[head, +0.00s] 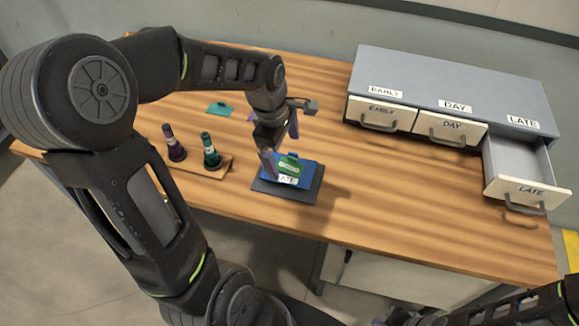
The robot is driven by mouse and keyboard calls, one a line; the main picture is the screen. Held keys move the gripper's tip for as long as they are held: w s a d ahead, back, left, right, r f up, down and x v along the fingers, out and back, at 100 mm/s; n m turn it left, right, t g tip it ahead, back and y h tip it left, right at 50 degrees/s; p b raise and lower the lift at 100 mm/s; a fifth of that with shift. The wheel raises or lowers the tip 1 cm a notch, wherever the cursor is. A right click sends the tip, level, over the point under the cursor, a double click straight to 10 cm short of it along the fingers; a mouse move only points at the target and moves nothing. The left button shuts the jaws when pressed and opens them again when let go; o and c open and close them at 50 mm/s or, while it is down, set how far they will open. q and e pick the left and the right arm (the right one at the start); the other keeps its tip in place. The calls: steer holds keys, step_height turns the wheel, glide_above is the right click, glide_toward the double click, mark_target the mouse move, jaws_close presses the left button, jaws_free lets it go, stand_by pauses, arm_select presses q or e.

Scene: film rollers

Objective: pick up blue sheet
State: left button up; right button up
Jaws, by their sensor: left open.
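The blue sheet (307,170) lies on a dark pad (263,187) near the table's front edge. A white label reading "LATE" (288,180) is at its front, and a green piece (289,165) lies on top of it. My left gripper (281,150) is open, pointing down over the left and back part of the sheet. One finger overlaps the sheet's left side in the picture; I cannot tell whether it touches. Part of my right gripper (400,316) shows at the bottom edge, mostly cut off.
Left of the pad, a purple roller (174,144) and a green roller (211,151) stand on a wooden stand (219,171). A teal sheet (219,109) lies behind. A grey cabinet (452,77) has EARLY and DAY drawers shut and the LATE drawer (527,192) open. The table between is clear.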

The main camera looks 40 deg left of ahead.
mark_target(289, 169)
arm_select(q)
steer(key=shift+f, duration=0.15)
steer(key=f, duration=0.3)
steer(key=f+p, duration=0.1)
steer(key=f, duration=0.1)
steer(key=shift+w+d, duration=0.2)
steer(key=shift+w, duration=0.2)
steer(key=shift+c, duration=0.3)
steer(key=c, duration=1.1)
